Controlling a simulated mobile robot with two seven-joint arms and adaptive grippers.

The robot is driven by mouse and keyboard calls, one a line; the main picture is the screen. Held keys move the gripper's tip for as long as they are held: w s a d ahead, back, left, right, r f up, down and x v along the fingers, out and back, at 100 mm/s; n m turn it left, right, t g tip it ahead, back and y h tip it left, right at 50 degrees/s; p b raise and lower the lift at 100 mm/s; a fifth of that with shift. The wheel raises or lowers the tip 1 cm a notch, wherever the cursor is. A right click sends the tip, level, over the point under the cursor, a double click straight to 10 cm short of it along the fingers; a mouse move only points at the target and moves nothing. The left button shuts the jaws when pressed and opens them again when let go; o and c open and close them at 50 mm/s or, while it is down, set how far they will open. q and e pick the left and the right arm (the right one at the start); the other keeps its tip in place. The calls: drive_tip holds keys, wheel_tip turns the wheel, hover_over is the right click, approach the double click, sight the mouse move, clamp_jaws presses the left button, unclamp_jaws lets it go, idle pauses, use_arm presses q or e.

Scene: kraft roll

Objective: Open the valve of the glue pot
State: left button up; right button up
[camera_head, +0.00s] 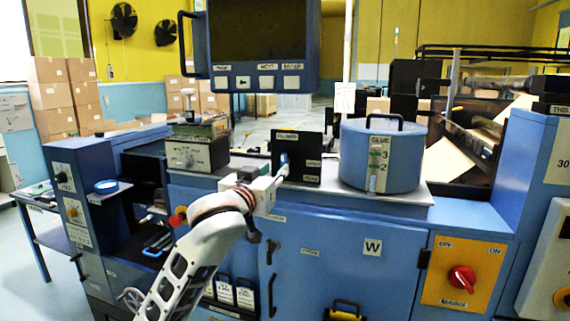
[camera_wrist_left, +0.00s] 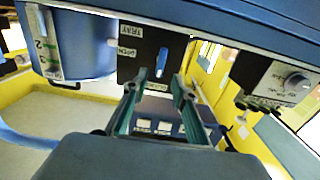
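The glue pot (camera_head: 350,160) is a blue drum with a black handle and a level scale, on the machine top. Beside it on the left stands a black valve panel (camera_head: 313,146) with white labels, one reading OPEN. Its small blue lever (camera_head: 284,158) looks upright. In the left wrist view, which is upside down, the lever (camera_wrist_left: 161,62) lies ahead of the fingertips, roughly between their lines. My left gripper (camera_head: 279,177) is in front of the panel; its fingers (camera_wrist_left: 156,86) are apart with nothing between them. Contact with the lever is not visible. My right gripper is out of view.
A grey control box (camera_head: 194,153) with a knob stands left of the panel. A monitor (camera_head: 262,45) hangs above. The blue cabinet (camera_head: 330,255) below has protruding handles. A red switch (camera_head: 461,279) sits on an orange plate at right.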

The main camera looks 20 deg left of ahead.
sight(282, 163)
use_arm(q)
drive_tip(key=w, duration=0.7)
drive_tip(key=shift+p, duration=0.35)
drive_tip(key=shift+s, duration=0.1)
clamp_jaws()
